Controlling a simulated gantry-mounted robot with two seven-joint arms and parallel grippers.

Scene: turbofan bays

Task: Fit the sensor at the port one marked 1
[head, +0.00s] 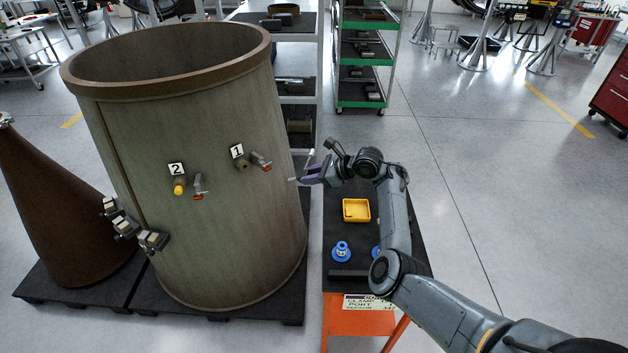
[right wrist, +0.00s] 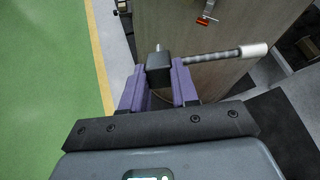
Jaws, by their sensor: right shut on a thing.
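The large brown-grey cylindrical casing (head: 215,225) stands on a dark pallet at left centre. Port one (head: 242,164) sits under the label 1 (head: 238,151); no yellow cap shows on it, and a red-handled clamp (head: 261,161) is beside it. My right gripper (head: 312,174) is right of the casing, apart from port one. In the right wrist view, its purple fingers (right wrist: 158,75) are shut on the sensor, a black block (right wrist: 158,67) with a grey stem and white end (right wrist: 254,50) pointing right. My left gripper is not in view.
Port two (head: 179,187) has a yellow cap and its own clamp (head: 199,186). An orange cart (head: 358,328) holds a yellow tray (head: 356,219) and blue fittings (head: 342,251). Small blocks (head: 126,226) project from the casing's lower left. A brown cone (head: 60,205) stands left. Open floor lies right.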

